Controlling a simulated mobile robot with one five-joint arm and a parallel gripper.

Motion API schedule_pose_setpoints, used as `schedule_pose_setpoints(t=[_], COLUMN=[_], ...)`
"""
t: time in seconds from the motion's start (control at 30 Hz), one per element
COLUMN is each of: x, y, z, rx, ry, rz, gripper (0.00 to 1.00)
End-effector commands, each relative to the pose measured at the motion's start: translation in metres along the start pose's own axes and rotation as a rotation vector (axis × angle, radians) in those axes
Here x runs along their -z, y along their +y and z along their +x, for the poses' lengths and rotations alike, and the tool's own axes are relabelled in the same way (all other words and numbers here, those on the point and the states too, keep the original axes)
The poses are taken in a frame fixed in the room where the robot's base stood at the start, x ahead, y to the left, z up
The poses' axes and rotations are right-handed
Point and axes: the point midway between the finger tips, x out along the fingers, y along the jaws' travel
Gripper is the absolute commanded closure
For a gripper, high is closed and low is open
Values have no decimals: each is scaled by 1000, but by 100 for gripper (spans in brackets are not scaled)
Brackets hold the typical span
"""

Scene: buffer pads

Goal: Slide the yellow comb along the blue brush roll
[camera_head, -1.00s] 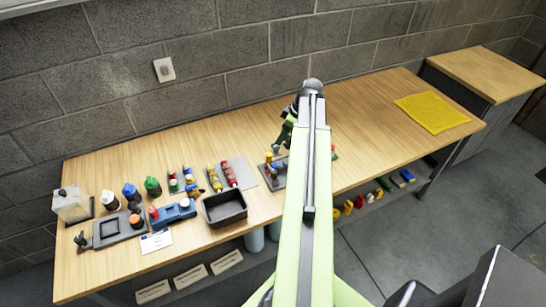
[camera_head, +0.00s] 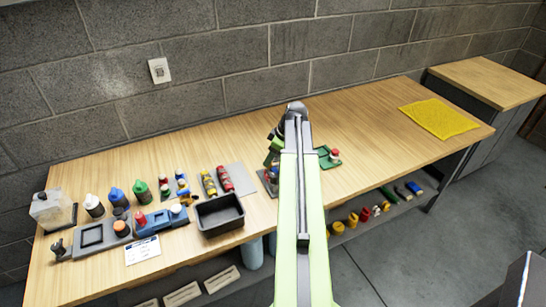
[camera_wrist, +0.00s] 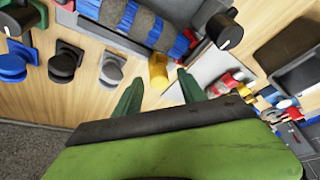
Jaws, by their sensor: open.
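In the wrist view, the blue brush roll (camera_wrist: 134,20) crosses the top as a thick blue and grey banded cylinder. The yellow comb (camera_wrist: 158,70) is a small yellow piece just below the roll's right part; I cannot tell whether they touch. My gripper (camera_wrist: 160,78) has two green fingers spread apart, one on each side of the comb in the picture, with no visible grip on it. In the head view, my gripper (camera_head: 273,150) is over the middle of the bench, partly behind my own arm. The roll and comb cannot be made out there.
A black bin (camera_head: 220,214) and several bottles stand left. Near my gripper are black knobs (camera_wrist: 66,62), a dark bin (camera_wrist: 298,60) and a green tray (camera_head: 328,158).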

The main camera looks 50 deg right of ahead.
Motion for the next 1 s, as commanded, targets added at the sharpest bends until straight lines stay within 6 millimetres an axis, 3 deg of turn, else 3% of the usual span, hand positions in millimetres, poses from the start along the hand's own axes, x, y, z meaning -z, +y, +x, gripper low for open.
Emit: schedule_pose_setpoints(t=[0.03, 0.37, 1.0], x=[0, 0, -1], y=[0, 0, -2], z=[0, 0, 0], rx=[0, 1, 4], ry=[-1, -1, -2], rz=[0, 0, 0], gripper=[56, 99, 100])
